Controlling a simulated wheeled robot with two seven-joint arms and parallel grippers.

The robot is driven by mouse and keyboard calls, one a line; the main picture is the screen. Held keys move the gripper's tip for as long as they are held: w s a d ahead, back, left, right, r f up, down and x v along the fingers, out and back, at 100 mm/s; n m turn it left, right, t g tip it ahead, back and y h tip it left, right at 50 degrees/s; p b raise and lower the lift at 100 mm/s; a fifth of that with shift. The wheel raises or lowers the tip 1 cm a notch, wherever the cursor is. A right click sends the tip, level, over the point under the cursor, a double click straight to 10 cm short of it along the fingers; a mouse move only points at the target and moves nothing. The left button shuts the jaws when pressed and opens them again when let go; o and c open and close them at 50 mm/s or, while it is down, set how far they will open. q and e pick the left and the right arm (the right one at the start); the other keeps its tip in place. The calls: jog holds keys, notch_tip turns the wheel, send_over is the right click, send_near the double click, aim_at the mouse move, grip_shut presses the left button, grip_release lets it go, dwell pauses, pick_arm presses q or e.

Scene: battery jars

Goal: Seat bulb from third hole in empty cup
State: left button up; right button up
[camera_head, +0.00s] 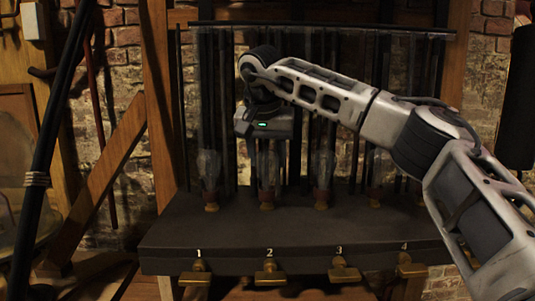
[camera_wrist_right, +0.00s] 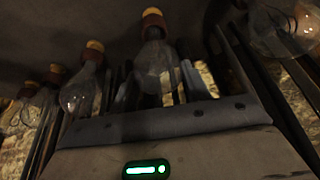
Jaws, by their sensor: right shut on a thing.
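My right gripper (camera_head: 268,167) points down over the place numbered 2 on the dark shelf (camera_head: 330,235). It is shut on a clear glass bulb (camera_head: 266,181), which stands upright above the small brass cup (camera_head: 267,206) there. In the right wrist view the held bulb (camera_wrist_right: 153,60), with its red and yellow cap, sits between my fingers. I cannot tell whether it is fully down in the cup. Other bulbs stand at place 1 (camera_head: 208,172), place 3 (camera_head: 321,172) and place 4 (camera_head: 375,170). My left gripper is not in view.
Dark vertical rods and clear tubes stand close behind the bulbs under a dark top bar (camera_head: 320,27). Brass taps (camera_head: 269,273) stick out from the shelf's front. In the wrist view a neighbouring bulb (camera_wrist_right: 80,92) is close to my gripper. The shelf's front strip is clear.

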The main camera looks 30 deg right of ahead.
jog(key=o, duration=1.1)
jog(key=shift+o, duration=0.2)
jog(key=v, duration=1.6)
